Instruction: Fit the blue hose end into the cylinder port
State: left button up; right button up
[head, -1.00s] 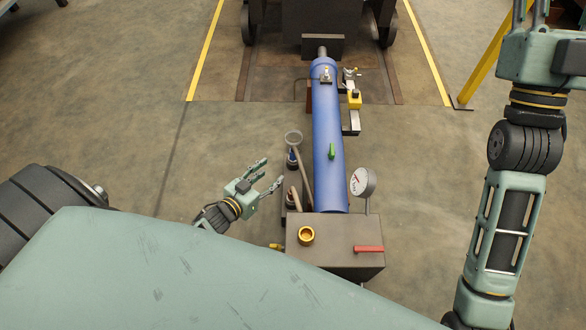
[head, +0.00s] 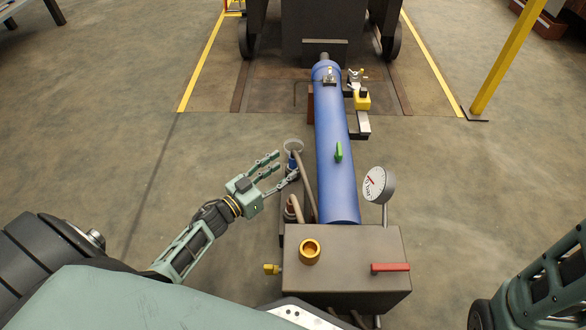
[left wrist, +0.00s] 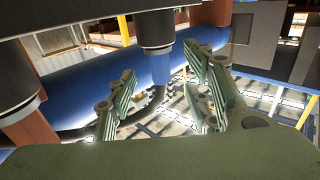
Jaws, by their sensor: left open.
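The blue hose end (head: 292,163) stands in a holder left of the blue cylinder (head: 335,175). In the left wrist view the blue hose end (left wrist: 161,66) hangs below a dark collar, between my open fingers. My left gripper (head: 287,166) is open, with its fingers on both sides of the hose end; I cannot tell if they touch it. A small metal fitting (head: 330,77) sits on top of the cylinder's far end; I cannot tell whether it is the port. My right gripper is out of view.
A red-brown hose end (head: 291,210) stands nearer. A grey box (head: 350,240) with a brass neck (head: 310,251) and a red handle (head: 390,267) lies in front. A gauge (head: 376,185) stands right of the cylinder, and a yellow post (head: 505,60) further right. Floor on the left is clear.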

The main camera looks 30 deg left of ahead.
aim_at(289, 165)
pick_arm(q)
jog(key=b+x, duration=0.1)
jog(key=x, duration=0.1)
jog(key=b+x, duration=0.2)
jog(key=shift+f, duration=0.4)
jog(key=shift+w+d+r+b, duration=0.15)
jog(key=shift+w+b, duration=0.25)
jog(key=shift+w, duration=0.2)
jog(key=shift+c, duration=0.5)
grip_shut()
